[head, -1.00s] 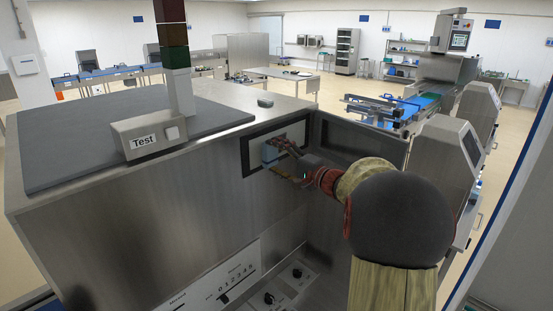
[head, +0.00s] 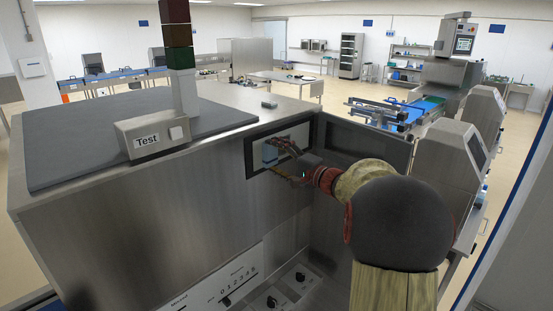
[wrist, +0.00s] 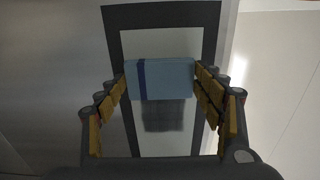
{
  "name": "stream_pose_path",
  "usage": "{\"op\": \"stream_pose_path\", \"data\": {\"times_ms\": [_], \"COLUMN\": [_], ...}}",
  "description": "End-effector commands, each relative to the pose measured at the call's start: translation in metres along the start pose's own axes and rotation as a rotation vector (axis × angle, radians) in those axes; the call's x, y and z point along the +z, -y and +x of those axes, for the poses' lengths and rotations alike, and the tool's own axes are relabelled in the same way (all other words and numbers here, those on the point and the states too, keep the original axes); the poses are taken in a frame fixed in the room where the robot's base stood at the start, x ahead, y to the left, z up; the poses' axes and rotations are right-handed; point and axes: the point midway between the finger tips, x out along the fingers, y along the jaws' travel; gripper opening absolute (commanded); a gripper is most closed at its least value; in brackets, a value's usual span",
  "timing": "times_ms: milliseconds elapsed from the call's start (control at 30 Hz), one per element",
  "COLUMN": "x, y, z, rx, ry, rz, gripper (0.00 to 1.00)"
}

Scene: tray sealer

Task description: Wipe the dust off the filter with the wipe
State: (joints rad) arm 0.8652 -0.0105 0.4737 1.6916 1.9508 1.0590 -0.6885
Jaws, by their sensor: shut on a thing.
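The filter (head: 299,134) is a pale panel in a dark frame, set in the side of the steel machine. In the wrist view the filter (wrist: 159,44) shows above and below the wipe. The wipe (wrist: 168,79) is a light blue block with a dark blue band. It also shows in the head view (head: 269,154), at the left part of the panel. My gripper (wrist: 160,83) is shut on the wipe, with fingers at both its sides. The wipe appears against the panel; exact contact cannot be told. A dark grey patch (wrist: 163,117), dust or shadow, lies just below the wipe.
An open dark door or panel (head: 366,146) stands right of the filter. The machine top carries a box marked Test (head: 151,140) with a signal tower (head: 181,60). A small grey object (head: 269,105) lies on the top edge. Knobs (head: 273,301) sit below.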

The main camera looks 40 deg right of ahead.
Motion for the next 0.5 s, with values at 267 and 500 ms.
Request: {"op": "stream_pose_path", "data": {"times_ms": [267, 500], "x": [-0.003, -0.020], "y": [0.000, -0.002], "z": [0.002, 0.000], "rx": [0.000, -0.001], "ry": [0.000, -0.002], "rz": [-0.001, -0.002], "gripper": [0.47, 0.47]}}
